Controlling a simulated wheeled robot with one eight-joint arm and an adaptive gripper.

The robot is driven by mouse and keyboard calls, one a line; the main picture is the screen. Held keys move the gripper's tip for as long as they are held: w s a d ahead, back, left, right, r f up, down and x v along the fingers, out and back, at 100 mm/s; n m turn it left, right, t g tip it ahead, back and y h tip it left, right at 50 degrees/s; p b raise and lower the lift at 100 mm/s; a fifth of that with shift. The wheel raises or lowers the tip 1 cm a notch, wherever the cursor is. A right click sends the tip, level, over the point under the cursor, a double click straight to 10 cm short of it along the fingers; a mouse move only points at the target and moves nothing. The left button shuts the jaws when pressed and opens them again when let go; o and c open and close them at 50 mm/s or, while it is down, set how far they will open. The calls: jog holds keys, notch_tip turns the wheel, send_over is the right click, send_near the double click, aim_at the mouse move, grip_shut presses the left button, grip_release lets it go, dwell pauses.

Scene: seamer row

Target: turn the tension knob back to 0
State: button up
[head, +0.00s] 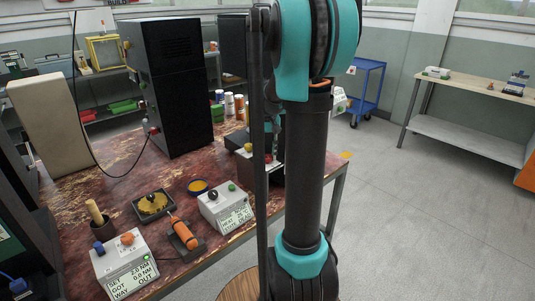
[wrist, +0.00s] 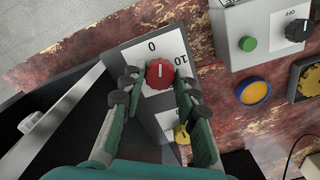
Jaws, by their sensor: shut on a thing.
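The red tension knob (wrist: 160,73) sits on a white-faced plate marked 0 and 10 on a dark box (wrist: 122,54). A short white line on the knob points up in the wrist view, between the two marks and nearer the 0. My gripper (wrist: 160,88) is shut on the knob, one dark-padded finger on each side of it. A yellow knob (wrist: 182,134) shows lower on the same box, partly behind the right finger. In the head view my arm hides most of the box and the gripper.
A grey box with a green button (wrist: 248,44) and a blue-rimmed yellow dish (wrist: 253,92) lie to the right in the wrist view. Open floor (head: 420,220) lies right.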

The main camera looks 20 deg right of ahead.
aim_at(267, 156)
jog(key=shift+n, duration=1.6)
jog(key=o, duration=1.1)
jog(key=shift+o, duration=0.2)
jog(key=shift+r, duration=0.1)
notch_tip(267, 156, up, 12)
jog(key=s+a+f+t, duration=0.1)
jog(key=s+a+f, duration=0.2)
jog(key=s+f, duration=0.4)
jog(key=s+a+f+t, duration=0.1)
jog(key=s+a+f, duration=0.3)
jog(key=s+f, duration=0.3)
jog(key=s+a+f+m+t, duration=0.1)
jog(key=s+a+f+t, duration=0.1)
jog(key=s+a+f, duration=0.2)
jog(key=s+f, duration=0.3)
jog(key=f, duration=0.1)
jog(key=shift+s, duration=0.2)
